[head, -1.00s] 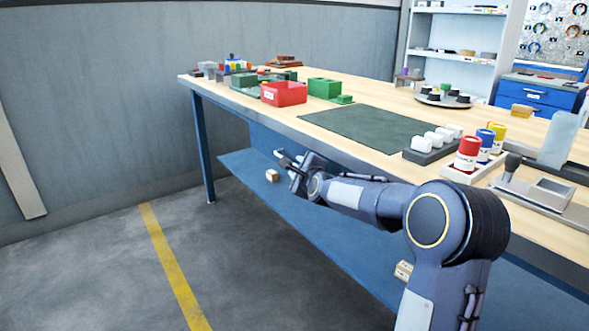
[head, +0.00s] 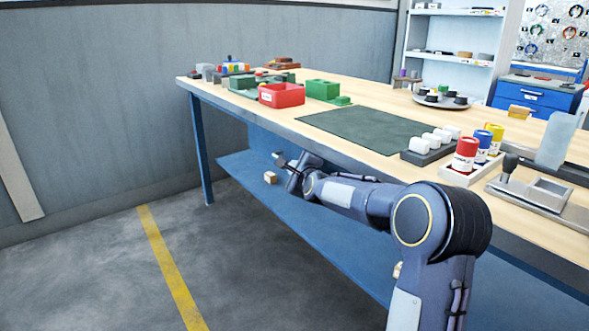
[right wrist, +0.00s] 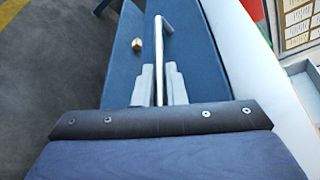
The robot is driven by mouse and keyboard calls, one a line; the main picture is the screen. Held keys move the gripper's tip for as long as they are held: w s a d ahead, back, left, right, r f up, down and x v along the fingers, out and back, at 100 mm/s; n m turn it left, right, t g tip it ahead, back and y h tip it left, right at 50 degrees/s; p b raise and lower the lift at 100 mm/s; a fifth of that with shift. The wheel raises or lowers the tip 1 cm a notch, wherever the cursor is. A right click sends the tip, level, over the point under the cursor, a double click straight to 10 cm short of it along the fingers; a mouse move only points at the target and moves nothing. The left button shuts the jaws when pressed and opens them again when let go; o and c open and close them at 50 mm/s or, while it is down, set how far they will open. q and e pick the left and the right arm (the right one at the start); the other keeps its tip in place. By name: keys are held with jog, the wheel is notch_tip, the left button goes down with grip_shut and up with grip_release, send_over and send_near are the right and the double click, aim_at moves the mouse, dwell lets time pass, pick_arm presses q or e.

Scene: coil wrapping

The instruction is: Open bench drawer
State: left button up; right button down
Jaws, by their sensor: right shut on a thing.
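The workbench (head: 390,98) has a wooden top and a blue frame. Under its top edge is a blue front (right wrist: 192,45), seen in the right wrist view, with a silver bar handle (right wrist: 161,55). My right gripper (right wrist: 160,84) has its pale fingers on both sides of that bar, shut on it. I cannot tell how far the drawer stands out. My left gripper is not in view.
A blue lower shelf (head: 235,165) holds a small tan box (head: 270,177). On the bench are a red bin (head: 281,95), green bins, a dark mat (head: 365,128) and colored containers (head: 465,152) near the front edge. The grey floor (head: 90,270) left of the bench is clear.

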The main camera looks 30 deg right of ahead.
jog(key=shift+a, duration=0.1)
jog(key=s+a+p, duration=0.2)
jog(key=a+p, duration=0.4)
jog(key=a, duration=2.4)
jog(key=shift+s, duration=0.2)
jog(key=c, duration=1.5)
grip_release()
jog(key=p+v, duration=0.1)
jog(key=v, duration=0.6)
jog(key=shift+s+a+r, duration=0.1)
jog(key=shift+s, duration=0.25)
